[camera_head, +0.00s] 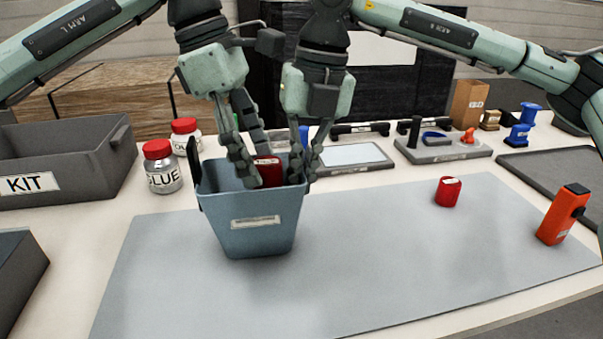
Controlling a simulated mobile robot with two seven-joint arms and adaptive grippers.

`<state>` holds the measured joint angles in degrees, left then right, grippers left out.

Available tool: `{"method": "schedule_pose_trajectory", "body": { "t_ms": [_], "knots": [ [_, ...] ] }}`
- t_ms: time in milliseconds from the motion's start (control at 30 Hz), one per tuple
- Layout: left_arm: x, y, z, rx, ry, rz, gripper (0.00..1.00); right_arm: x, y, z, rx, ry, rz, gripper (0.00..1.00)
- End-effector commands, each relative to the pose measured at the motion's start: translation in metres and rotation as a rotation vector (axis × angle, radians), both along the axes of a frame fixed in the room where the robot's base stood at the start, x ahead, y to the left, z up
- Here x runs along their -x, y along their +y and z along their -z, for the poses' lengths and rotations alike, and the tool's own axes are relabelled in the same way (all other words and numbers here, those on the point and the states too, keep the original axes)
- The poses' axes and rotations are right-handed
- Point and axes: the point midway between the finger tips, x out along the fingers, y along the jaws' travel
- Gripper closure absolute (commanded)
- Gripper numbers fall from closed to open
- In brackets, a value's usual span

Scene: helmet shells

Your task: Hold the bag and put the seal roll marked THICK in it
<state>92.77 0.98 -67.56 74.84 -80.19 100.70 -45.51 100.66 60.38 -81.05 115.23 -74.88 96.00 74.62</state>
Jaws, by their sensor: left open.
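The blue-grey bag (252,220) stands upright and open on the grey mat, with a label on its front too small to read. A red roll with a white label (268,173) shows inside its mouth; its marking is unreadable and its lower part is hidden. My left gripper (254,168) is open, its fingers reaching down into the bag's mouth beside the red roll. My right gripper (306,170) is at the bag's right rim, its fingers close together on either side of it. Another red roll (447,192) stands on the mat to the right, its marking unreadable.
An orange device (563,214) stands at the mat's right side. Two red-capped bottles (162,167) and a grey KIT bin (65,165) are at the left. Trays with tools (440,145) line the back. The mat's front and middle (380,260) are clear.

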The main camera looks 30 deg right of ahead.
Motion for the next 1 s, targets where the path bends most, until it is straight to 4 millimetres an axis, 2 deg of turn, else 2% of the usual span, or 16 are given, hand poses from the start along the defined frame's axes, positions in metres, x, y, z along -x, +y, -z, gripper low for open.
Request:
{"method": "schedule_pose_trajectory", "body": {
  "t_ms": [300, 500, 667, 1000],
  "knots": [
    [-0.012, 0.017, -0.066, 0.001, -0.002, -0.004, 0.4, 0.0, 0.0, 0.0, -0.001, 0.0, 0.0, 1.0],
    [-0.016, 0.024, -0.092, 0.001, -0.001, -0.003, 0.4, 0.0, 0.0, 0.0, -0.001, 0.0, 0.0, 1.0],
    [-0.017, 0.026, -0.1, 0.001, 0.001, -0.001, 0.4, 0.0, 0.0, 0.0, -0.001, 0.0, 0.0, 1.0],
    [-0.017, 0.026, -0.1, 0.001, 0.001, -0.001, 0.4, 0.0, 0.0, 0.0, -0.001, 0.0, 0.0, 1.0]
  ]
}}
